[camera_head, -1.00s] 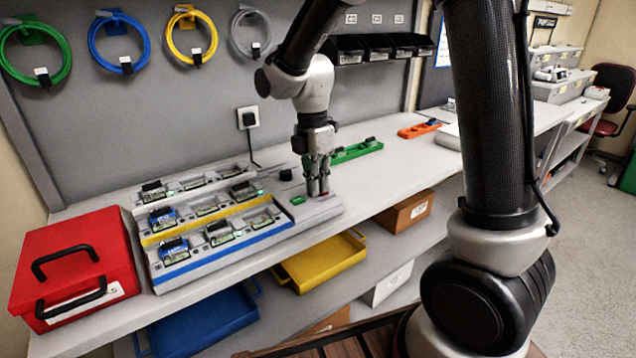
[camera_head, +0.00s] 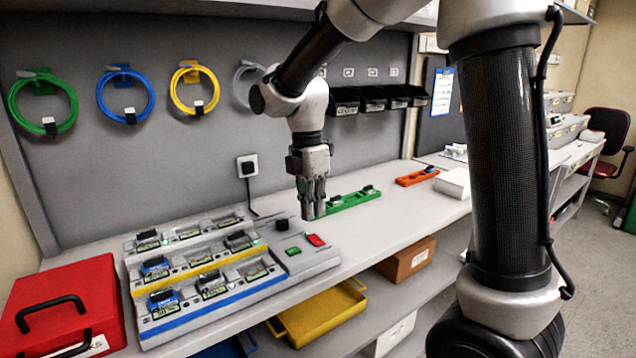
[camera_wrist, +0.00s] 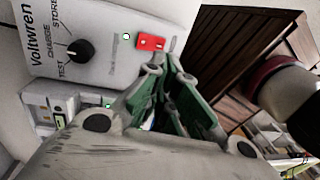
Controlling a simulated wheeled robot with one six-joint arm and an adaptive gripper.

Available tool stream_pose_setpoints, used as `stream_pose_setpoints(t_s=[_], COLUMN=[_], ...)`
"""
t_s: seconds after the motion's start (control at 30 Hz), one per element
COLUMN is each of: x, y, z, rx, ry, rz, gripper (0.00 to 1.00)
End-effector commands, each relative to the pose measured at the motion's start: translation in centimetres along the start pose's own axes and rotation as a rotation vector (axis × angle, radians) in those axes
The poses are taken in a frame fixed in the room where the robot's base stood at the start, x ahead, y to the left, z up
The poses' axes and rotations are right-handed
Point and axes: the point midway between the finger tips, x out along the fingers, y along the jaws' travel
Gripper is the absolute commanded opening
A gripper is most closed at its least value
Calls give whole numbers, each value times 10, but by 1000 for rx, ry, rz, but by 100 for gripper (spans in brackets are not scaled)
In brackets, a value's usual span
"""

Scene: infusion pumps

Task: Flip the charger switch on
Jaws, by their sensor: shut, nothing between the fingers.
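The charger (camera_head: 310,262) is a grey unit at the right end of the battery rack on the bench. Its red rocker switch (camera_head: 316,240) is uncovered; it also shows in the wrist view (camera_wrist: 150,42), where a small green light glows beside it. A black knob (camera_wrist: 79,51) marked TEST, CHARGE and STORE sits further left. My gripper (camera_head: 314,214) is shut and empty, fingers pointing down, above the switch and apart from it in the head view. In the wrist view, the closed fingers (camera_wrist: 178,100) appear just below the switch. Which way the rocker is tilted I cannot tell.
Rows of batteries sit in the rack (camera_head: 205,310) left of the switch. A red case (camera_head: 85,290) stands at the far left. A green tray (camera_head: 352,200) lies behind my gripper, an orange tray (camera_head: 415,178) further right. The bench right of the charger is clear.

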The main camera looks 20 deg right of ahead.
Motion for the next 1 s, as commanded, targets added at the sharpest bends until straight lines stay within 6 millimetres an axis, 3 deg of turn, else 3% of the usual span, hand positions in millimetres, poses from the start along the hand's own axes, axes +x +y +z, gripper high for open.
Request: stream_pose_setpoints(t_s=[0.2,0.4,0.87,1.0], x=[-47,-70,-75,-75], y=[-11,-17,-19,-15], z=[0,0,0,0], rx=[-1,-1,9,150], ry=[1,0,0,3], rz=[3,2,0,16], gripper=[0,0,0,0])
